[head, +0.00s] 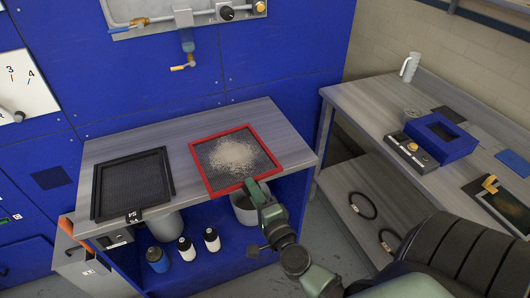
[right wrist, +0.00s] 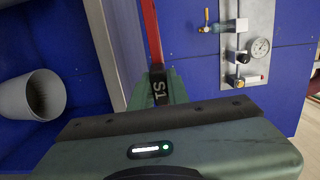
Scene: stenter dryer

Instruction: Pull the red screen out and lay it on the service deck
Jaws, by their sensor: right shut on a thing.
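The red screen (head: 201,170) is a red-framed dark mesh with a pile of pale lint (head: 233,156) near its middle. It lies level over the right part of the grey service deck (head: 187,186); I cannot tell whether it fully touches the deck. My right gripper (head: 254,189) is shut on the tab at its front edge. In the right wrist view a black tab marked S1 (right wrist: 159,90) sits between the fingers, with the red frame (right wrist: 152,35) running away from it. My left gripper is not in view.
A black screen (head: 97,190) lies on the left part of the deck. Bottles (head: 186,249) and a grey bin (head: 246,208) stand below the deck. A blue wall with a gauge panel (head: 190,18) rises behind. A workbench (head: 365,93) with tools stands at the right.

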